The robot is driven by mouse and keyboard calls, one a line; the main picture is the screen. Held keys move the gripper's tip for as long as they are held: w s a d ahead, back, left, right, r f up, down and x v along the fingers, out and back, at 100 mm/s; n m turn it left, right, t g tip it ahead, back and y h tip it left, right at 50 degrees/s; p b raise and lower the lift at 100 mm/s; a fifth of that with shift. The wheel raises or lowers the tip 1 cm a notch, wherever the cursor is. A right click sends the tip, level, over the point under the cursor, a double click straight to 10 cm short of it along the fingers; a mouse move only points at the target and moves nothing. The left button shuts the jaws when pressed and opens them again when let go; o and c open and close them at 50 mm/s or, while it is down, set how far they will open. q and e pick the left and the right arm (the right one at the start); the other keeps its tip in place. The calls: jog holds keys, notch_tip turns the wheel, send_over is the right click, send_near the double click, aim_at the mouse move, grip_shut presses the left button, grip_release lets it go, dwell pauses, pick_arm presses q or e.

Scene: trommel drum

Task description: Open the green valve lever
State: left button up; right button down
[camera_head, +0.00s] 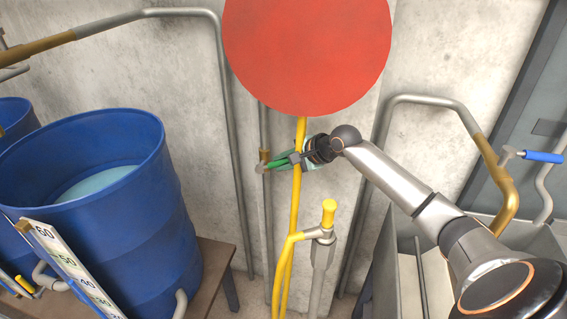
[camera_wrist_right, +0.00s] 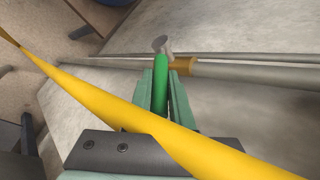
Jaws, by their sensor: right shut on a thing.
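The green valve lever (camera_head: 276,165) sits on a brass valve on a thin vertical pipe at the wall, in the middle of the head view. It sticks out sideways to the right from the valve. My right gripper (camera_head: 284,161) is shut on the lever. In the right wrist view the green lever (camera_wrist_right: 160,84) lies between the two fingers (camera_wrist_right: 163,95), with its grey pivot end and the brass fitting (camera_wrist_right: 182,66) just past the fingertips. A yellow pole crosses in front of the gripper there. My left gripper is not in view.
The yellow pole (camera_head: 295,215) carries a large red disc (camera_head: 307,50) right above my right gripper. A blue barrel (camera_head: 150,220) stands at left. A blue-handled valve (camera_head: 543,156) and a grey trough (camera_head: 410,275) are at right.

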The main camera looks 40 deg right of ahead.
jog(key=c, duration=0.8)
grip_release()
jog(key=shift+o, duration=0.2)
jog(key=b+v, duration=0.1)
jog(key=v, duration=1.1)
jog(key=shift+s+b, duration=0.2)
jog(key=shift+b, duration=0.1)
jog(key=shift+r, duration=0.1)
